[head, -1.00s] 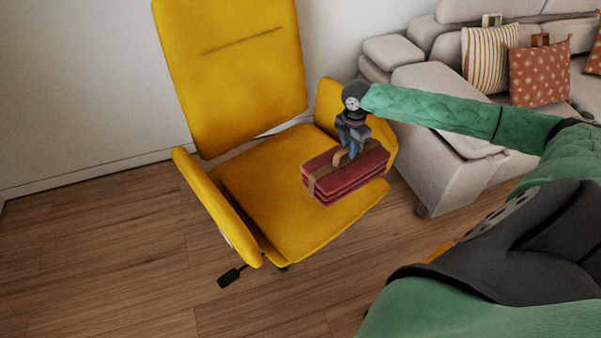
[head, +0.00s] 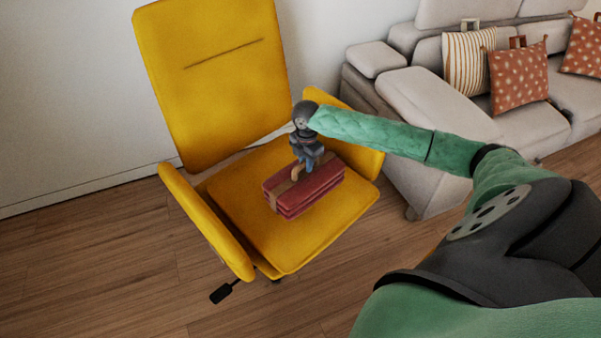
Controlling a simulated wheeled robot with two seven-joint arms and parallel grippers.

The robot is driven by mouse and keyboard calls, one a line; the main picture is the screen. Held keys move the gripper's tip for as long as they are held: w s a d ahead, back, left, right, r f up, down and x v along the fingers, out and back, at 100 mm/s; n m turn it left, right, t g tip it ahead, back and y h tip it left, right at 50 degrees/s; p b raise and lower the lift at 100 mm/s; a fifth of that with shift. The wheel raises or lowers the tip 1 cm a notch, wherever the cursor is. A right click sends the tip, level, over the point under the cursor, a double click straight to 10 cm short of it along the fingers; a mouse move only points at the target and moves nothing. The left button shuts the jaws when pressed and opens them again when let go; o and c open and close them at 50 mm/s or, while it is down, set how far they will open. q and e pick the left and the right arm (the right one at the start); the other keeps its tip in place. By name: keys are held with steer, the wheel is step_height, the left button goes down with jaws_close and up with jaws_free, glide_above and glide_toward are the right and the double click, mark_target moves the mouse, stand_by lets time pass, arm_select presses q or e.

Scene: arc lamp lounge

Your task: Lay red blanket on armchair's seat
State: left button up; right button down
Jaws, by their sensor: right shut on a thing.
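The red blanket (head: 318,188) is a folded stack with a tan strap and a small handle loop on top. It is over the middle of the yellow armchair's seat (head: 290,240); I cannot tell whether it touches the cushion. The yellow armchair (head: 215,85) has a tall back and two side arms. My right gripper (head: 302,170) points down and is shut on the blanket's handle strap. Its fingertips are partly hidden by the strap. My left gripper is not in view.
A grey sofa (head: 395,165) stands right of the armchair, with a striped cushion (head: 468,62) and dotted red cushions (head: 518,78) on it. Wooden floor (head: 100,270) is clear at the left.

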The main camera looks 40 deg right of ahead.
mark_target(301, 172)
steer(key=shift+w+a+f, duration=0.5)
steer(key=shift+w+a, duration=0.15)
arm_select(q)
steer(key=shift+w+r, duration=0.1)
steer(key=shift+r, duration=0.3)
arm_select(e)
steer(key=shift+f, duration=2)
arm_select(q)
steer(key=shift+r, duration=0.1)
arm_select(e)
steer(key=c, duration=1.3)
jaws_free()
steer(key=shift+f, duration=0.1)
